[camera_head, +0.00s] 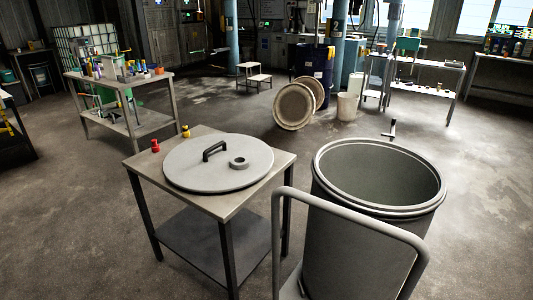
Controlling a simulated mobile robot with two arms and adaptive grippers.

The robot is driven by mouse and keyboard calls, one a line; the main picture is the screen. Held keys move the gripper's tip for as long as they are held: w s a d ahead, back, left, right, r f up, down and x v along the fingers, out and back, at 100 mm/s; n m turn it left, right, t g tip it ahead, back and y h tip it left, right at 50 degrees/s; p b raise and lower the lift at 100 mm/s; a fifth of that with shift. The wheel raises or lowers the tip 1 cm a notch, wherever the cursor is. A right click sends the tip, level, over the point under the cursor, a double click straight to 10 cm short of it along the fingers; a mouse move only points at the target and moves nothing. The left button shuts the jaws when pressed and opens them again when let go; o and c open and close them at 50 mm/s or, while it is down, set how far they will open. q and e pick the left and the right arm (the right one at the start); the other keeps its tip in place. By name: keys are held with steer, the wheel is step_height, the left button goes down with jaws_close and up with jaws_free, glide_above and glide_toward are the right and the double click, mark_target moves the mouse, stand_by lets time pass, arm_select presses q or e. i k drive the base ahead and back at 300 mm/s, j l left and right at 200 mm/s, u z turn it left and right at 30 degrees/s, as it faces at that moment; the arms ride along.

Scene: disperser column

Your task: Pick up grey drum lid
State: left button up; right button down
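The grey drum lid (205,177) is a round flat disc lying on top of a small metal table (255,193). A dark arched handle (215,149) stands up on it, and a small grey ring (239,162) sits to the right of the handle. The lid reaches close to the table's right and front edges. Neither of my grippers shows in the head view, and nothing is holding the lid.
An open, empty grey drum (380,176) stands right of the table, behind a grey tubular rail (345,217). Red (155,146) and yellow (186,131) small objects sit on the table's back left. Round discs (294,106) stand on edge further back. Floor left of the table is clear.

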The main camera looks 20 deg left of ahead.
mark_target(218, 162)
steer(key=i+j+z, duration=0.2)
steer(key=j+z, duration=0.25)
steer(key=j, duration=0.85)
steer(key=j+z, duration=0.5)
steer(key=j, duration=0.85)
